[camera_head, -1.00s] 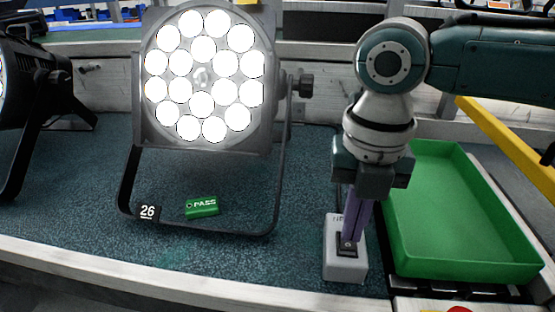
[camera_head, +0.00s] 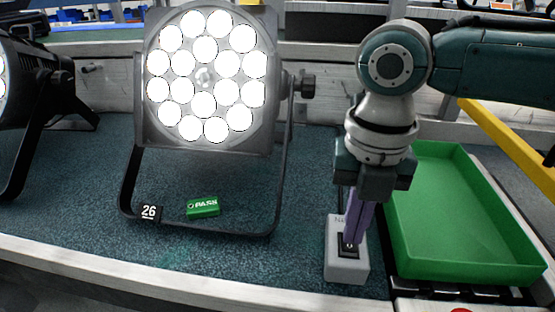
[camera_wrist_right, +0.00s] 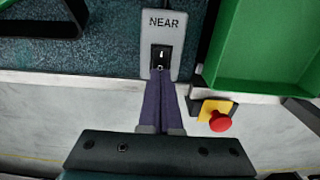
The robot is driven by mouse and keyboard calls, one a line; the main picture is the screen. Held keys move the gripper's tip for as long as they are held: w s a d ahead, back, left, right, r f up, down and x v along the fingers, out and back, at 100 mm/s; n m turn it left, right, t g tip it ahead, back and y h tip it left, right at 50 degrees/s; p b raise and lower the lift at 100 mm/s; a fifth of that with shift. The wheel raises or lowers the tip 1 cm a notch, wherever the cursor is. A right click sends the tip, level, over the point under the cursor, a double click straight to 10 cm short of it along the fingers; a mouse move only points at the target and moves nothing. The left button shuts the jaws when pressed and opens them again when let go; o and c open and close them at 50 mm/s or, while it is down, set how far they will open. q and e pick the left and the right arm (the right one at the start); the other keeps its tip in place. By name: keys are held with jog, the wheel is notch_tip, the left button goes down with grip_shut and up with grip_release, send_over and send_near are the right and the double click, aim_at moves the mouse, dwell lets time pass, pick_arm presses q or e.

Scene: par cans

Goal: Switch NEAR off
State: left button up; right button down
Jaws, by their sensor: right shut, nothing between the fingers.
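The NEAR switch box (camera_head: 347,268) is a light grey block with a black rocker, standing on the blue-green mat at the bench's front edge. In the right wrist view the box (camera_wrist_right: 161,22) shows its NEAR label, with the black rocker (camera_wrist_right: 161,56) below it. My right gripper (camera_head: 350,240) points down with its purple fingers shut and empty. Its tips (camera_wrist_right: 160,72) are at the near end of the rocker; whether they press it I cannot tell. The par can (camera_head: 205,85) numbered 26 has all its lenses glowing white. My left gripper is not in view.
A green tray (camera_head: 455,268) stands right of the switch box. A green PASS tag (camera_head: 203,206) lies inside the par can's bracket. A red emergency button (camera_wrist_right: 220,121) sits on the front edge. Another par can (camera_head: 40,85) stands at the left.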

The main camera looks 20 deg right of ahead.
aim_at(350, 247)
jog(key=shift+f+b, duration=0.5)
jog(key=shift+f, duration=0.3)
notch_tip(350, 247, up, 7)
jog(key=p, duration=0.8)
jog(key=shift+r, duration=0.1)
dwell(0.5)
